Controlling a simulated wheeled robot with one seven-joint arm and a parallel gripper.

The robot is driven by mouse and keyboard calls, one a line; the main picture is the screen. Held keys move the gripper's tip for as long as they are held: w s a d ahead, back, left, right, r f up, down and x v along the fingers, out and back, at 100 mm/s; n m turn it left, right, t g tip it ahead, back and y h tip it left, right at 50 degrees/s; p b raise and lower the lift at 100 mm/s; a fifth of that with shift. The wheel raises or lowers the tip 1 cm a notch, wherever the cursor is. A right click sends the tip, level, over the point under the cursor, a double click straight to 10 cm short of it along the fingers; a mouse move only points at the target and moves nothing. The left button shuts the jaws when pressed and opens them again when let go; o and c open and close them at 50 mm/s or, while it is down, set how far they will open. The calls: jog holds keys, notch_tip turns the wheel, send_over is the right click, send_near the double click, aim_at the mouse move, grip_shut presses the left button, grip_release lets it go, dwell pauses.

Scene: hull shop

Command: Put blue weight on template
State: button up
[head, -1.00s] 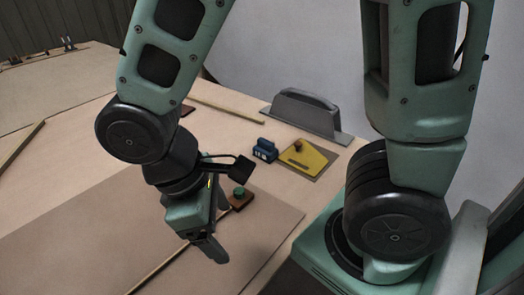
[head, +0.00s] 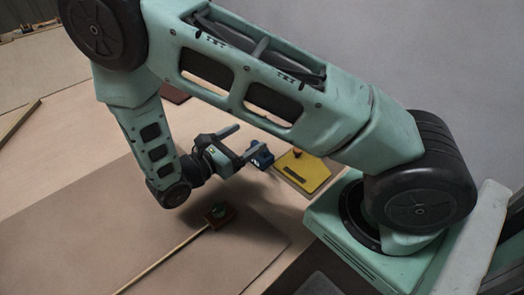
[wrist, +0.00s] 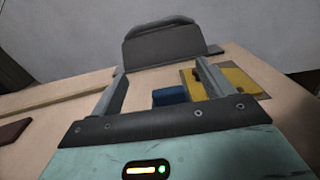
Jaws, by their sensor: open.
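The blue weight (head: 261,157) stands on the bench, left of the yellow template (head: 308,174). In the wrist view the blue weight (wrist: 170,95) shows low between the fingers, partly hidden by my gripper's front edge. The yellow template (wrist: 238,82) lies flat to its right, partly behind the right finger. My gripper (head: 249,139) is open and empty, pointing toward the weight. In the wrist view my gripper's (wrist: 160,70) two fingers are spread wide. I cannot tell whether a finger touches the weight.
A grey handled tool (wrist: 165,45) stands behind the weight; my arm hides it in the head view. A dark red piece (head: 174,94) lies farther back. The front board is mostly clear.

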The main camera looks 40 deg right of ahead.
aim_at(265, 158)
notch_tip(265, 158, down, 6)
jog(key=shift+r, duration=0.15)
jog(key=shift+d, duration=0.35)
jog(key=shift+d+f+p, duration=0.2)
jog(key=shift+d+p, duration=0.5)
jog(key=shift+d, duration=2.7)
jog(key=shift+w, duration=0.1)
grip_shut()
jog(key=shift+r, duration=0.1)
